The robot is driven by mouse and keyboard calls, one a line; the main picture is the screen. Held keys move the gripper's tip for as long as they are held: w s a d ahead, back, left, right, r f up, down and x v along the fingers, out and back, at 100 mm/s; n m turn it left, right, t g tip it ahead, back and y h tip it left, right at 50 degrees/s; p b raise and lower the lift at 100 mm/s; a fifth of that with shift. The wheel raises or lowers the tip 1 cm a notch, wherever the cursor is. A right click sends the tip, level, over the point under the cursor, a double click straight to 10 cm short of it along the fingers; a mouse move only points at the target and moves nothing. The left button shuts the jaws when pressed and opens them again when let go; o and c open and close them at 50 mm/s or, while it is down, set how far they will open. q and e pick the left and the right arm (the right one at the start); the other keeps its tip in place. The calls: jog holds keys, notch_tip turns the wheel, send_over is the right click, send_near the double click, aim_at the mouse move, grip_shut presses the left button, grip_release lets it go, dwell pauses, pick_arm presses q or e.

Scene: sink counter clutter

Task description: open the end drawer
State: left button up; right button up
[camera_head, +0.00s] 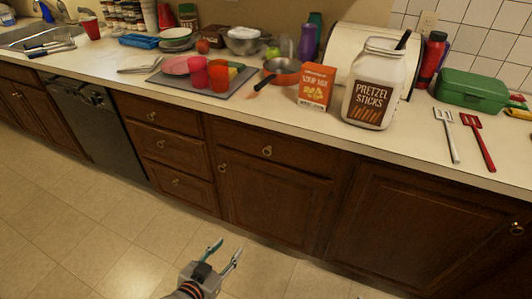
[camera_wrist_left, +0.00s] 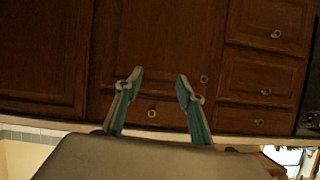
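The dark wood cabinets hold a stack of drawers (camera_head: 185,165) and, to its right, a single drawer (camera_head: 290,158) with a ring pull (camera_head: 267,151) above a door. All these drawers look shut. I cannot tell which one is the end drawer. My left gripper (camera_head: 228,246) is open and empty, out in front of the cabinets and apart from them. In the left wrist view, which is upside down, the open fingers (camera_wrist_left: 160,80) point toward the cabinet fronts, with the single drawer's ring pull (camera_wrist_left: 152,113) between them. My right gripper is out of view.
The countertop (camera_head: 225,112) above the drawers carries a tray (camera_head: 203,83), a soup mix box (camera_head: 316,86), a pretzel jar (camera_head: 375,85) and a green case (camera_head: 470,90). A dishwasher (camera_head: 98,125) stands left of the drawer stack. The tiled floor (camera_head: 90,225) is clear.

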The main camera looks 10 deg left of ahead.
pick_arm(q)
jog(key=w+d+r+t, duration=0.25)
jog(key=w+r, duration=0.25)
jog(key=w, duration=0.6)
jog(key=t+h+b, duration=0.1)
jog(key=t+h, duration=0.1)
send_near(267, 152)
jog(key=w, duration=0.1)
jog(key=shift+n, duration=0.4)
jog(key=b+x, duration=0.1)
jog(key=x, duration=0.7)
jog(key=shift+d, duration=0.1)
grip_shut()
